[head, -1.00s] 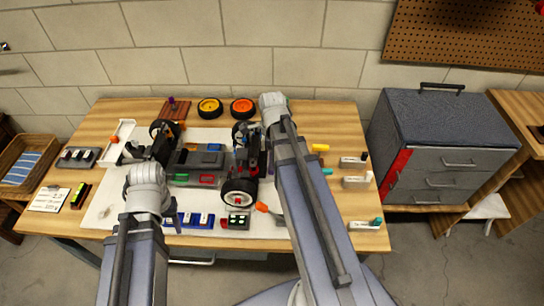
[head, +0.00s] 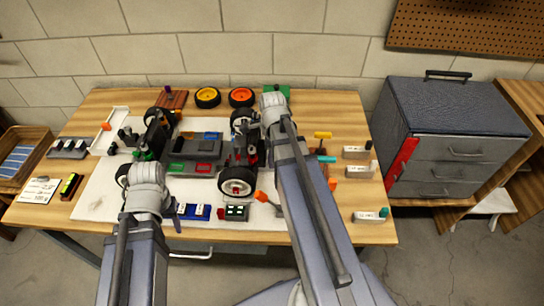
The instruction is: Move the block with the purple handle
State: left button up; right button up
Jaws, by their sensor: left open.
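The block with the purple handle (head: 169,98) is a flat reddish-brown piece at the back left of the table. Its small purple handle stands upright on top. My left gripper (head: 176,216) is in front of it and well apart, over the front left of the table. One dark finger shows beside my forearm; it is open, and my arm hides the rest. My right arm reaches over the middle toward the back, to the right of the block. Its wrist (head: 273,104) shows, but the jaws are hidden or lost against dark parts.
An RC car chassis (head: 190,150) stands on a white mat between my arms. A yellow wheel (head: 207,97) and an orange wheel (head: 241,96) lie right of the block. A green piece (head: 279,90) lies behind my right wrist. A grey drawer cabinet (head: 450,150) stands at right.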

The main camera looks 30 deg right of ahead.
grip_shut()
dwell(0.5)
